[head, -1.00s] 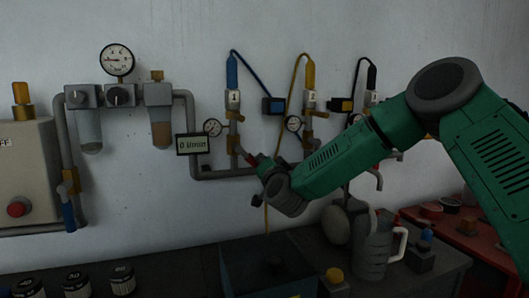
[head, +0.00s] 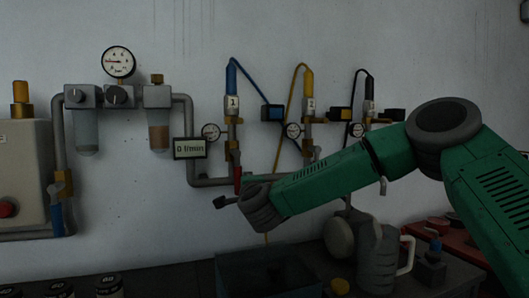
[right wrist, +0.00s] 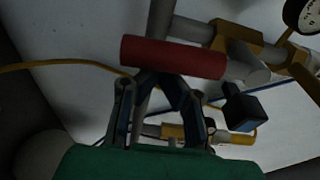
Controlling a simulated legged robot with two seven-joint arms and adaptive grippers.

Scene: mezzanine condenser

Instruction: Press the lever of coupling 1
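Coupling 1 (head: 233,104), tagged "1", hangs on the wall with a blue hose fitting (head: 231,76) on top. Below it, a red lever handle (head: 238,179) points down beside the pipe. In the right wrist view the red handle (right wrist: 173,57) lies crosswise just beyond my right fingertips. My right gripper (head: 224,201) is at the lower end of that drop; its wrist partly covers the area. Its dark fingers (right wrist: 155,78) converge and seem shut, with nothing between them. Whether they touch the handle I cannot tell. My left gripper is out of view.
The display (head: 190,148) reads 0 l/min. Coupling 2 (head: 310,104) with a yellow hose and a third coupling (head: 370,106) stand to the right. A dark bin (head: 265,270) and a grey jug (head: 377,258) are below.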

